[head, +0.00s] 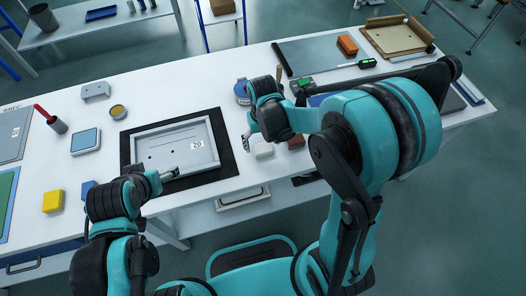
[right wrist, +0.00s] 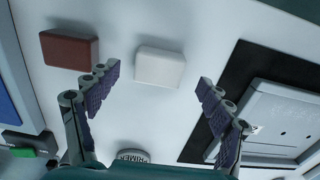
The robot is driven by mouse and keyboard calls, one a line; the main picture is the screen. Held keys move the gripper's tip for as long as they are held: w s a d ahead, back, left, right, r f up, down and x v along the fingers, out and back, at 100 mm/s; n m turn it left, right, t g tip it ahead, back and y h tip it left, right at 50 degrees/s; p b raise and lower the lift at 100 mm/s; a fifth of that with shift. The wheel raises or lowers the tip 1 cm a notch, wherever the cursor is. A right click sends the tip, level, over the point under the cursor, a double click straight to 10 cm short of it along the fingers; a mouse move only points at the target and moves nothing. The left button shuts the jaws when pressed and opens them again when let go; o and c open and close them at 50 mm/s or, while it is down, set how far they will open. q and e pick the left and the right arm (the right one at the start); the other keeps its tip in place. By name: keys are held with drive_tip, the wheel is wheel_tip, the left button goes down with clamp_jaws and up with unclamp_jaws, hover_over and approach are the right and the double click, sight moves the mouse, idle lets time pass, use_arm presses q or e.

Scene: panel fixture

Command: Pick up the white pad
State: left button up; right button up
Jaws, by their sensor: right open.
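The white pad (head: 263,151) lies flat on the white table, just right of the black mat; it also shows in the right wrist view (right wrist: 160,67). My right gripper (right wrist: 158,80) is open and empty, with its two fingertips apart on either side of the pad's near edge in that view. In the head view the right gripper (head: 248,140) hangs close above and left of the pad, partly hidden by its own arm. My left gripper (head: 167,175) is over the front left corner of the grey panel frame (head: 150,135); its jaw opening is unclear.
A red-brown block (right wrist: 70,50) lies beside the pad, and it shows in the head view (head: 296,142). The frame sits on a black mat (head: 224,150). A blue-lidded round tin (head: 241,92) stands behind. A yellow block (head: 53,201) is at the left.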

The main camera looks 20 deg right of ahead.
wheel_tip(320, 180, down, 3)
drive_tip(key=shift+w+r+b, duration=0.1)
drive_tip(key=shift+b, duration=0.3)
use_arm(q)
drive_tip(key=shift+f, duration=0.7)
use_arm(e)
drive_tip(key=shift+c, duration=0.9)
drive_tip(key=c, duration=1)
drive_tip(key=shift+o, duration=0.2)
drive_tip(key=shift+r, duration=0.1)
drive_tip(key=shift+r+p, duration=0.45)
drive_tip(key=shift+r, duration=0.15)
drive_tip(key=r+p, duration=0.1)
drive_tip(key=r, duration=0.1)
drive_tip(key=s+r+p, duration=0.1)
drive_tip(key=shift+d+r, duration=0.1)
drive_tip(key=shift+r, duration=0.3)
use_arm(q)
wheel_tip(320, 180, up, 7)
drive_tip(key=p, duration=0.4)
use_arm(e)
drive_tip(key=s+d+r, duration=0.1)
drive_tip(key=s+r, duration=0.5)
drive_tip(key=s, duration=0.4)
drive_tip(key=shift+s+d, duration=0.25)
drive_tip(key=shift+s, duration=0.05)
